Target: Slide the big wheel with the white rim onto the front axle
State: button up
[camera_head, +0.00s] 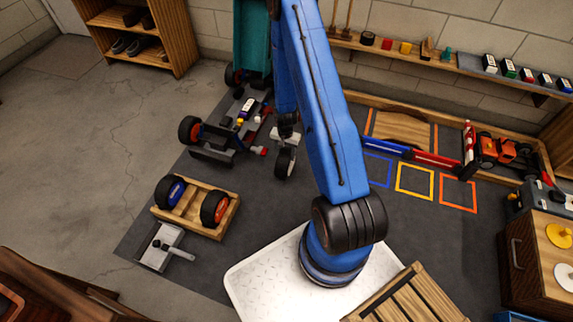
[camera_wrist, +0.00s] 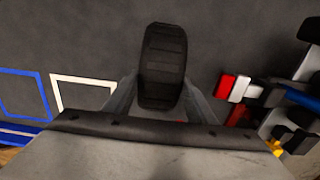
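A black-tyred wheel (camera_head: 285,163) hangs from my gripper (camera_head: 285,132); a pale patch shows on its side. In the wrist view the tyre (camera_wrist: 162,65) stands edge-on between the two grey fingers (camera_wrist: 162,92), which lie against both its sides. The rim is hidden there. The car chassis (camera_head: 232,133) is on the dark mat, left of the held wheel and apart from it. It carries an orange-rimmed wheel (camera_head: 190,130) at its left. Red and white parts (camera_wrist: 228,86) of it show right of the tyre in the wrist view. I cannot tell the front axle's exact end.
A wooden tray (camera_head: 157,211) holds a blue-rimmed wheel (camera_head: 170,191) and an orange-rimmed wheel (camera_head: 215,208). A grey block with a handle (camera_head: 161,248) lies in front of it. Coloured squares (camera_head: 415,181) mark the mat at right. The mat between tray and chassis is clear.

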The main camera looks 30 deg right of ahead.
jog(key=shift+r, duration=2.25)
